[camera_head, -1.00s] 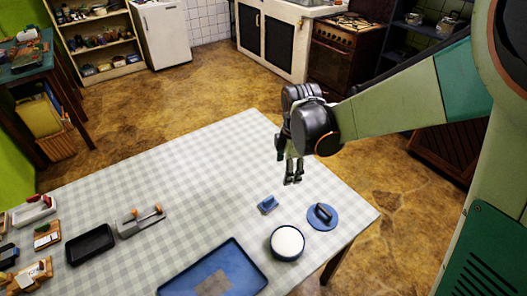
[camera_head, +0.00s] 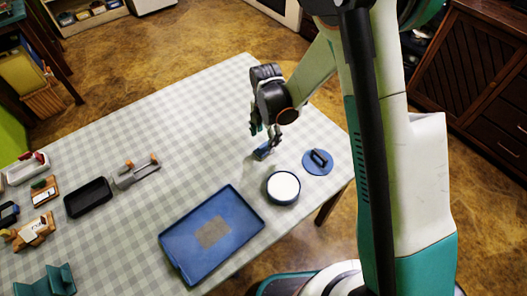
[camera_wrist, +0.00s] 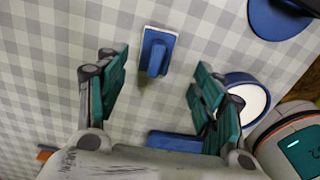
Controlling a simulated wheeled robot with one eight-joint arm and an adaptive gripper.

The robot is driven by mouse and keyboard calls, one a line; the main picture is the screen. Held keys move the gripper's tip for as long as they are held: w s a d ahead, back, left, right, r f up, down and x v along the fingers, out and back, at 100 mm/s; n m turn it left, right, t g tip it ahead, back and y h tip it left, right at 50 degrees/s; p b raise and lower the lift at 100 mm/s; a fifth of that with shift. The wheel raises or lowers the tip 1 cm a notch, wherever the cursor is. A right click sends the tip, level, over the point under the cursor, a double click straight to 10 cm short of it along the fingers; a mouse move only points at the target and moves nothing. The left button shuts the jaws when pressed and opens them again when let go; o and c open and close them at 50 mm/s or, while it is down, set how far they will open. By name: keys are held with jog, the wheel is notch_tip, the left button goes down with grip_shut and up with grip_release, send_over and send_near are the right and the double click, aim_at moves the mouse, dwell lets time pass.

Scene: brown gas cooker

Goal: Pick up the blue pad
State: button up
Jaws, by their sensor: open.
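The blue pad (camera_head: 263,153) is a small blue rectangle with a raised grip, lying on the checked tablecloth. It also shows in the wrist view (camera_wrist: 157,50), flat on the cloth at the top middle. My gripper (camera_head: 265,134) is just above the pad in the head view and hides part of it. In the wrist view my gripper (camera_wrist: 160,72) is open, with its teal fingers on the left and right of the pad and nothing between them. The fingers look apart from the pad; the exact height above it is unclear.
A round blue dish with white contents (camera_head: 283,188) and a round blue lid with a dark handle (camera_head: 318,161) sit close right of the pad. A blue tray (camera_head: 180,252) lies in front. A black tray (camera_head: 88,198) and other items stand left. The table's back middle is clear.

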aim_at(263, 145)
jog(key=shift+w+a+f+b, duration=0.15)
jog(key=shift+f+b, duration=0.4)
jog(key=shift+f, duration=1.05)
jog(key=shift+s+a+f+b, duration=0.15)
jog(key=shift+f+b, duration=0.4)
jog(key=shift+f, duration=1)
jog(key=shift+w, duration=0.1)
jog(key=c, duration=1.1)
